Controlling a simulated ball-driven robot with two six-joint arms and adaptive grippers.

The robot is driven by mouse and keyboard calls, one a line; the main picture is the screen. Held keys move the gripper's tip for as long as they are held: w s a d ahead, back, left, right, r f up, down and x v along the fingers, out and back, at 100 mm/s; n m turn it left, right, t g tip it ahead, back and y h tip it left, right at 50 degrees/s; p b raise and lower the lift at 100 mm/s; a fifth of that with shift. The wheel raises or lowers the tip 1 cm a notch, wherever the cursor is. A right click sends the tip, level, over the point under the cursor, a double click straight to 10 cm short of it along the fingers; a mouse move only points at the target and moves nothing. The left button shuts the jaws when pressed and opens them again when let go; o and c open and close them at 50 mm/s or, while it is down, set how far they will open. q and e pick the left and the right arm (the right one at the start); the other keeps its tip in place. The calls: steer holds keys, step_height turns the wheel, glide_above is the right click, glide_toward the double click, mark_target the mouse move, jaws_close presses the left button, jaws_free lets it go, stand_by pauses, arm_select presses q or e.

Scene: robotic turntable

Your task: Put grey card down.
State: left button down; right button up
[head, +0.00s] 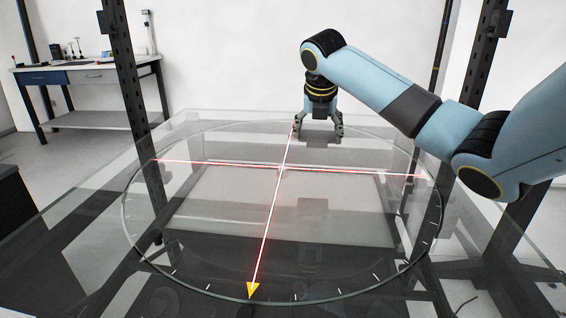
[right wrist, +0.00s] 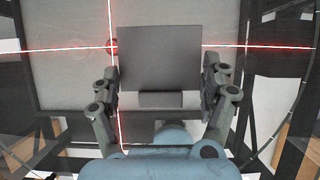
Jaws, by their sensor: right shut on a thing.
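The grey card (right wrist: 160,57) is a flat, dark grey square in the right wrist view. It sits between the two fingers of my right gripper (right wrist: 160,78), which is shut on it. In the head view my right gripper (head: 319,132) points down over the far part of the round glass turntable (head: 126,225), right of the red line crossing. The card is hard to make out there, and I cannot tell whether it touches the glass. My left gripper is not in view.
Red laser lines (head: 270,220) cross on the glass, and a yellow arrow (head: 253,290) marks the near rim. Dark frame posts (head: 128,70) stand on both sides. A workbench (head: 85,72) stands at the back left. The near and middle glass is clear.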

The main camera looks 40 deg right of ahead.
steer(key=b, duration=0.2)
glide_above(283, 168)
steer(key=s+a, duration=0.1)
steer(key=f, duration=0.5)
steer(key=shift+a+f, duration=0.2)
steer(key=shift+f, duration=0.2)
step_height(283, 168, down, 4)
steer(key=shift+f, duration=0.1)
steer(key=o, duration=0.9)
steer(key=shift+f, duration=0.1)
